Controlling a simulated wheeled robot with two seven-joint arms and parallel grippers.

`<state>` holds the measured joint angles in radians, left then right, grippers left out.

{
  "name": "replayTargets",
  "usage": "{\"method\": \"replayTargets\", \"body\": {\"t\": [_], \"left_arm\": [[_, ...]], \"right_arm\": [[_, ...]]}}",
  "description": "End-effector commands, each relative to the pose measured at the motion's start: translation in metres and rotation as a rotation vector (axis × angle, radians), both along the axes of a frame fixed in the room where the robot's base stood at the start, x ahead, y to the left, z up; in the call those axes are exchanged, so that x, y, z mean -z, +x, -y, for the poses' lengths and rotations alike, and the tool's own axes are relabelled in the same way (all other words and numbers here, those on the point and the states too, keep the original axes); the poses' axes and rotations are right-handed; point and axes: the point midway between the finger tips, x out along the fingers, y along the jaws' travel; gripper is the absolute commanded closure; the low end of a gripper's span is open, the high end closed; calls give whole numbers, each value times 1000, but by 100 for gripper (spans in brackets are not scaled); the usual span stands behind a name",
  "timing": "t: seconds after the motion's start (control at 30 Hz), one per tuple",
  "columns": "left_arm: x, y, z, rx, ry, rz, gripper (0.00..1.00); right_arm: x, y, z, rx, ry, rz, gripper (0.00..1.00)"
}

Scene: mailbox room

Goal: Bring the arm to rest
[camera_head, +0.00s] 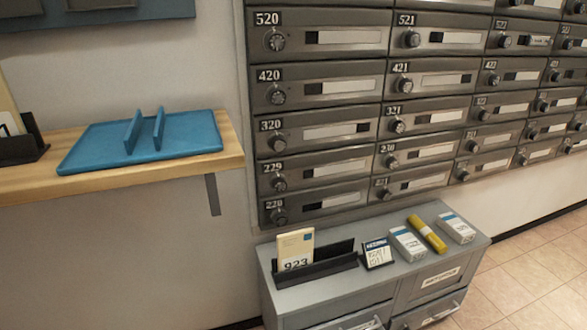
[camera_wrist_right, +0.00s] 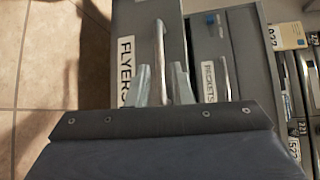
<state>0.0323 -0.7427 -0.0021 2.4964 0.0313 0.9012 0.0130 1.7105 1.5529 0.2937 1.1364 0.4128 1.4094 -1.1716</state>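In the right wrist view, my right gripper (camera_wrist_right: 160,84) has its two pale fingers apart, with nothing held. A silver drawer handle (camera_wrist_right: 159,45) on the panel labelled FLYERS (camera_wrist_right: 126,70) shows between the fingers; I cannot tell its depth from them. Neither gripper nor arm shows in the head view, and my left gripper is in no view.
A low grey cabinet (camera_head: 345,287) stands below the mailboxes (camera_head: 330,105), with a card holder (camera_head: 315,268), boxes and a yellow tube (camera_head: 427,233) on top. A wooden shelf (camera_head: 225,140) with a blue tray (camera_head: 90,150) is at left. Tiled floor (camera_head: 525,285) is clear at right.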

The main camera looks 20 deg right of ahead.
Motion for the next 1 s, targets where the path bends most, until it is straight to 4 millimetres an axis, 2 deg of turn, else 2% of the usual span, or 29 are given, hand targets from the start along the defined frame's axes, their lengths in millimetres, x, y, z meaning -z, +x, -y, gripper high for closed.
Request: {"method": "replayTargets", "body": {"t": [0.17, 0.3, 0.47, 0.7, 0.87, 1.0], "left_arm": [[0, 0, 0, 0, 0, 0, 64], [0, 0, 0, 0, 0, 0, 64], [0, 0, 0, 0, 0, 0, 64], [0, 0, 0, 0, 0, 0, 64], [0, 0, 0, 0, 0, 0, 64], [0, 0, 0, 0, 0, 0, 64]], "right_arm": [[-32, 23, 12, -113, -46, -43, 80], [-83, 56, 19, -268, -131, -121, 80], [-147, 91, 14, -418, -254, -207, 80], [-244, 128, -15, -557, -482, -301, 80], [-304, 136, -45, -595, -642, -332, 80], [-352, 133, -75, -590, -781, -332, 80]]}}
